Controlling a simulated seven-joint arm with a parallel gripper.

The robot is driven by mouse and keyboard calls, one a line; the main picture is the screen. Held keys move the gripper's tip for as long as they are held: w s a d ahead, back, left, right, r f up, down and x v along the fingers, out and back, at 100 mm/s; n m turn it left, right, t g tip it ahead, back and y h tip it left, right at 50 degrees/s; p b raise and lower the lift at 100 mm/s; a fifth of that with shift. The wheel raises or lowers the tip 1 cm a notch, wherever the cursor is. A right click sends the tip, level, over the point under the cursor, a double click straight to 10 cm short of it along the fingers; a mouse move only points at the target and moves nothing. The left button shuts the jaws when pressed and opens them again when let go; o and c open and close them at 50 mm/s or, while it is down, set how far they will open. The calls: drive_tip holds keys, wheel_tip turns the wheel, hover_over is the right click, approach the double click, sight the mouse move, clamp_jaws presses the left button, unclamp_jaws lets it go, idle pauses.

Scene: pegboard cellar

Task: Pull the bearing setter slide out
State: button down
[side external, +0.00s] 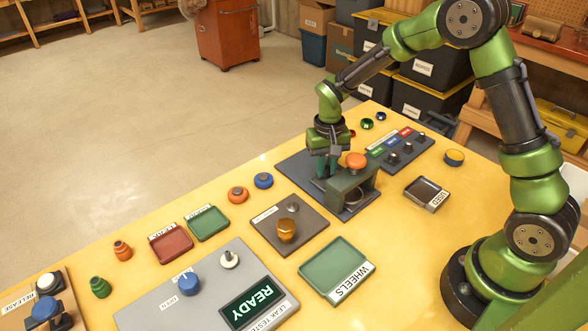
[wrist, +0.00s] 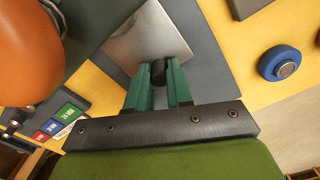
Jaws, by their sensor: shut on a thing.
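The bearing setter stands on a dark grey base plate (side external: 292,168), with a grey-green frame (side external: 345,187) and an orange knob (side external: 356,160) on top. The orange knob also fills the upper left of the wrist view (wrist: 40,50). Its slide shows in the wrist view as a silver plate (wrist: 148,35) with a small black knob (wrist: 158,72) at its near edge. My gripper (side external: 326,174) is low beside the frame on its left. In the wrist view its green fingers (wrist: 158,76) are shut on the black knob. In the side view the fingers hide the knob.
A panel (side external: 400,150) with coloured labels and black knobs stands right behind the setter. Blue (side external: 263,181) and orange (side external: 238,195) wheels lie to its left. A brown board (side external: 268,225) with an amber part, a green tray (side external: 337,270) and the grey leak tester (side external: 215,290) are nearer.

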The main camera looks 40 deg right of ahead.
drive_tip(key=w, duration=1.1)
drive_tip(key=shift+w+r, duration=0.1)
drive_tip(key=c, duration=1)
unclamp_jaws()
wheel_tip(320, 180, up, 17)
drive_tip(key=shift+f, duration=0.1)
